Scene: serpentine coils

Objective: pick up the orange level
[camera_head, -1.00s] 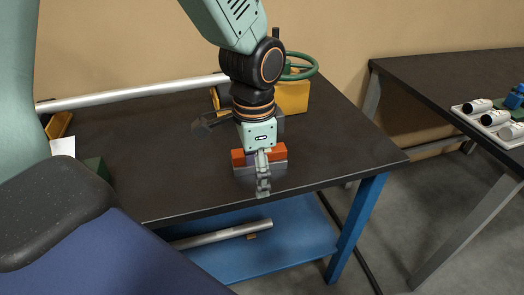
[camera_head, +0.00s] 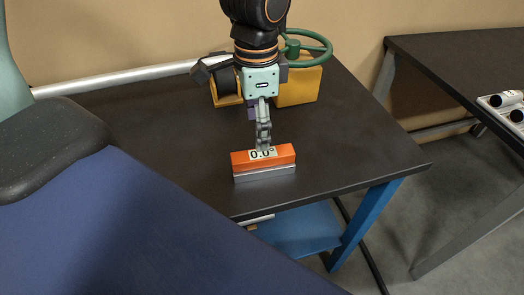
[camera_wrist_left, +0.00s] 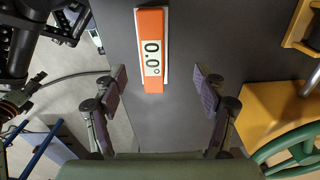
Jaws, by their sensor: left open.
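The orange level (camera_head: 281,155) lies near the front edge of the dark table in the head view, with a grey metal lower edge and a white display reading 0.0°. In the left wrist view the level (camera_wrist_left: 152,22) points away from the gripper, its near end between the fingertips in the picture. My left gripper (camera_head: 262,135) is open and empty, just behind the level in the head view, its tip overlapping the display's upper edge. In the left wrist view its two fingers (camera_wrist_left: 160,76) stand wide apart with purple pads, not touching the level. My right gripper does not show.
A yellow block with a green handwheel (camera_head: 306,46) stands behind the gripper on the table (camera_head: 350,125). A silver pipe (camera_head: 130,80) lies along the back. A blue shelf (camera_head: 300,232) is below. A second table (camera_head: 455,62) stands at the right.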

